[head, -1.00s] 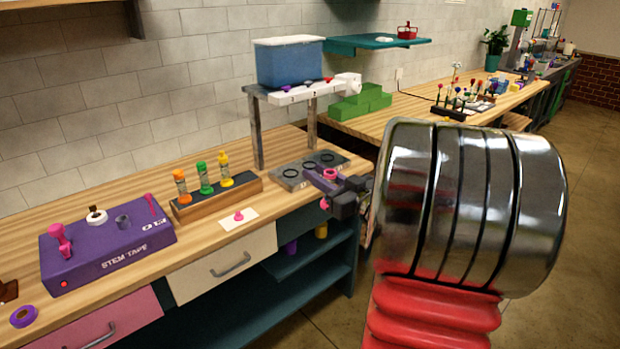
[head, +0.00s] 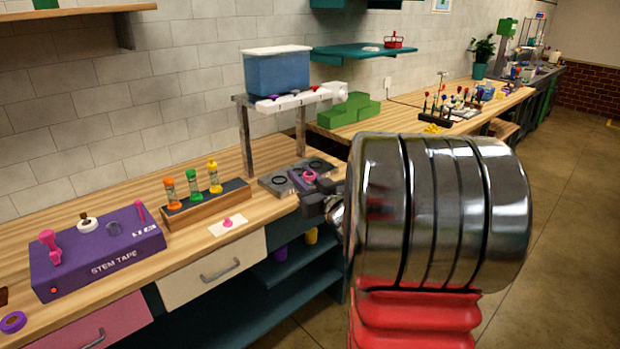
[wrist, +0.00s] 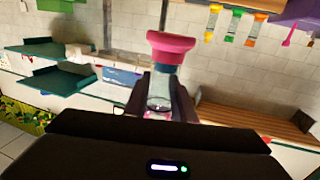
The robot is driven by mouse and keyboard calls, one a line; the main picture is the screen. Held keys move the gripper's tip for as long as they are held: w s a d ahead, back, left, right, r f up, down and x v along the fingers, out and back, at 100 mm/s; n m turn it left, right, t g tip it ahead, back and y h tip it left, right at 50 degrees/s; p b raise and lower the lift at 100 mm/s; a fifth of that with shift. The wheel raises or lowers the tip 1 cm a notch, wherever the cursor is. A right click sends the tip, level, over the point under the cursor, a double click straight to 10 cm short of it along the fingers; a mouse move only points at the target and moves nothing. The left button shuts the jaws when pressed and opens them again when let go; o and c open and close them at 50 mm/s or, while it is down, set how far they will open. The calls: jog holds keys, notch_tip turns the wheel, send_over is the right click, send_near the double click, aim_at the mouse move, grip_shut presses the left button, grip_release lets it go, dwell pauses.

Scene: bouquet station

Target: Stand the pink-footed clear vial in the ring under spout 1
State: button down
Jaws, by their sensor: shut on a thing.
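My gripper (head: 306,186) is shut on the clear vial (wrist: 160,92), which shows in the wrist view with its pink foot (wrist: 171,46). In the head view only a pink part (head: 309,176) of the vial shows above the fingers. The gripper is over or in front of the grey ring plate (head: 270,186) and hides its middle. A dark ring (head: 316,164) shows at the plate's right, and another ring at its left is partly visible. The white spout bar (head: 298,99) is above the plate on a grey stand. I cannot tell the vial's height above the rings.
A blue tank (head: 277,73) sits on the spout stand. A wooden rack (head: 207,206) with three coloured-capped vials stands left of the plate. A white card (head: 230,227) with a pink piece lies in front. The purple stem tape box (head: 95,250) is farther left.

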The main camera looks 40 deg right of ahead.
jog(key=w+a+f, duration=1)
jog(key=a, duration=0.4)
jog(key=w+a+f+n+y, duration=0.1)
jog(key=a+f, duration=0.3)
jog(key=a, duration=0.5)
jog(key=w+a+f+n+y, duration=0.1)
jog(key=a+f, duration=0.3)
jog(key=a, duration=0.5)
jog(key=shift+w+a+f+y, duration=0.25)
jog(key=shift+a+f+y, duration=0.05)
jog(key=shift+y, duration=0.4)
